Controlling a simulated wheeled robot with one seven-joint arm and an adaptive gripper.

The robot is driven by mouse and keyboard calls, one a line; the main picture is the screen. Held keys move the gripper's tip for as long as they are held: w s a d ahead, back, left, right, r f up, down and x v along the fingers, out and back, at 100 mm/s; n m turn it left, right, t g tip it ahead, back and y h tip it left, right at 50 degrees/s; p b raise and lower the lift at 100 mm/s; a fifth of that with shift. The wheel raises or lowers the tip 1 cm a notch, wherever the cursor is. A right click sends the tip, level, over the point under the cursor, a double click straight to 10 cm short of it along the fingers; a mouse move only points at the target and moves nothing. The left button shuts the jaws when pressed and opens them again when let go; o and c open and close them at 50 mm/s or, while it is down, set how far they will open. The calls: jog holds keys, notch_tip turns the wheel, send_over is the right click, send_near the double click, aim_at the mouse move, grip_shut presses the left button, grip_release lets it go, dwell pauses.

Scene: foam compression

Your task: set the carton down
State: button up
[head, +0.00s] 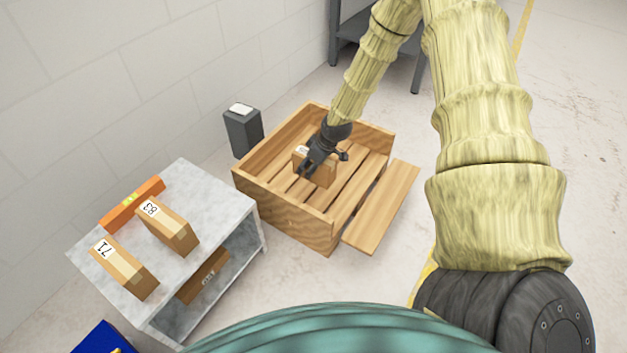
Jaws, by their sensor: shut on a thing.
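My gripper (316,158) is shut on a small brown carton (323,175) with a white label on top. The gripper comes from above and covers part of the carton and its label. The carton is inside the outline of an open wooden crate (284,213), over its slatted floor. I cannot tell whether the carton touches the slats. Two more cartons, marked 83 (168,228) and 71 (125,268), lie on a grey table at the left.
The grey table (205,192) also bears an orange level-like bar (132,203), and a carton (203,275) lies on its lower shelf. A dark grey box (243,132) stands behind the crate. A wooden board (382,208) lies along its right side. Open floor lies beyond.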

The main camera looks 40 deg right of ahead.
aim_at(326, 161)
notch_tip(326, 161, down, 8)
jog(key=b, duration=0.4)
jog(key=shift+f, duration=0.25)
jog(key=shift+r, duration=0.1)
jog(key=o, duration=1.5)
jog(key=p+v, duration=0.5)
jog(key=v, duration=0.5)
jog(key=shift+r, duration=0.15)
jog(key=shift+p+v, duration=0.4)
jog(key=shift+v, duration=0.45)
